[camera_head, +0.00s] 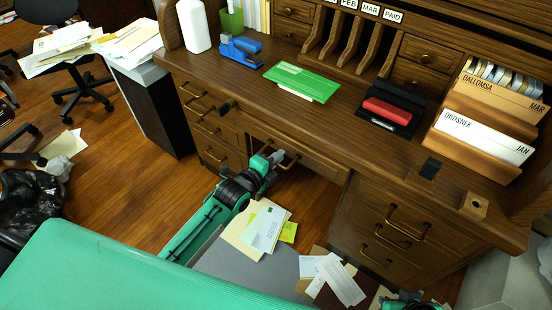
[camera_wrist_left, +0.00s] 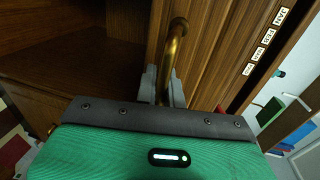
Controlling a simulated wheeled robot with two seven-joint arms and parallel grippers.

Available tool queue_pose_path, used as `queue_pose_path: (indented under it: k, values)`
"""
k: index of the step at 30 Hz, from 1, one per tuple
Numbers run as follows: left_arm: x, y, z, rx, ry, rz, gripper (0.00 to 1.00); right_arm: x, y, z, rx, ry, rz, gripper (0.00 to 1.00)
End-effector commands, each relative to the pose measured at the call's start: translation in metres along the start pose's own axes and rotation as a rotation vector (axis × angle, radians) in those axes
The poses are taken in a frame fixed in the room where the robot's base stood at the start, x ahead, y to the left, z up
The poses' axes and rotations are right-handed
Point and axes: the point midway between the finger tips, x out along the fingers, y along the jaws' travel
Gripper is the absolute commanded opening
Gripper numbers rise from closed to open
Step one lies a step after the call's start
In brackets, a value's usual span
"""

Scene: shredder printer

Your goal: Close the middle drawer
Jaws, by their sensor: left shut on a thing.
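The middle drawer (camera_head: 318,163) is the wide wooden drawer under the centre of the desk top, above the knee space. Its curved brass handle (camera_head: 291,161) also shows in the left wrist view (camera_wrist_left: 176,45), running down between my fingers. My left gripper (camera_head: 276,158) is at the drawer front, shut on this handle; in the left wrist view its grey fingertips (camera_wrist_left: 162,85) lie on both sides of the brass. The desk edge overhangs the drawer, and I cannot tell how far it stands out. My right gripper's jaws are not visible.
The wooden desk (camera_head: 230,100) holds a blue stapler (camera_head: 240,50), a green pad (camera_head: 302,82) and card trays (camera_head: 480,135). Side drawers (camera_head: 395,235) flank the knee space. Papers (camera_head: 262,228) lie below my left gripper. A black office chair (camera_head: 75,75) stands at the far left.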

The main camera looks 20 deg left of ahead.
Motion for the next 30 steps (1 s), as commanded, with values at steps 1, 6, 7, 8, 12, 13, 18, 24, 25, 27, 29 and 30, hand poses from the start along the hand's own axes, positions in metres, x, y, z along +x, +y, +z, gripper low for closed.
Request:
queue_pose_path:
  k: [1, 6, 7, 8, 12, 13, 18, 24, 25, 27, 29, 30]
  values:
    - [0.006, -0.002, 0.001, 0.001, 0.000, -0.001, 0.00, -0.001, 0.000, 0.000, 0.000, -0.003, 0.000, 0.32]
    - [0.029, -0.007, 0.001, 0.002, 0.000, -0.001, 0.00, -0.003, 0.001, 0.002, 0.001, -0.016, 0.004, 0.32]
    - [0.032, -0.007, 0.001, 0.001, 0.000, 0.000, 0.00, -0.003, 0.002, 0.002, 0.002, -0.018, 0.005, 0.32]
    - [0.035, -0.008, 0.001, 0.000, 0.000, 0.000, 0.00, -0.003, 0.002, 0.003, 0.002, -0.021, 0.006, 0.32]
    - [0.036, -0.007, 0.000, 0.000, 0.000, 0.001, 0.00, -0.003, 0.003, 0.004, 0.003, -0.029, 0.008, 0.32]
    - [0.036, -0.007, 0.000, 0.000, 0.000, 0.001, 0.00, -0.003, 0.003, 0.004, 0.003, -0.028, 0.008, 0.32]
    - [0.036, -0.007, 0.000, 0.000, 0.000, 0.001, 0.32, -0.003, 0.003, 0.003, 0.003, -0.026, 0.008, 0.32]
    - [0.036, -0.007, 0.000, 0.000, 0.000, 0.000, 0.32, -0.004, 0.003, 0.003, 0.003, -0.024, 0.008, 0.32]
    - [0.035, -0.007, 0.000, 0.000, 0.000, 0.000, 0.32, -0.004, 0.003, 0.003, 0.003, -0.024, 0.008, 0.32]
    - [0.033, -0.007, 0.000, 0.000, 0.000, 0.001, 0.32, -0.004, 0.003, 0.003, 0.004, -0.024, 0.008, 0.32]
    - [0.029, -0.007, 0.000, 0.001, 0.000, 0.001, 0.32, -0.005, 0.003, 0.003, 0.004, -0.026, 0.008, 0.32]
    - [0.025, -0.007, 0.000, 0.001, 0.000, 0.001, 0.32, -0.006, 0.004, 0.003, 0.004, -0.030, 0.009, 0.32]
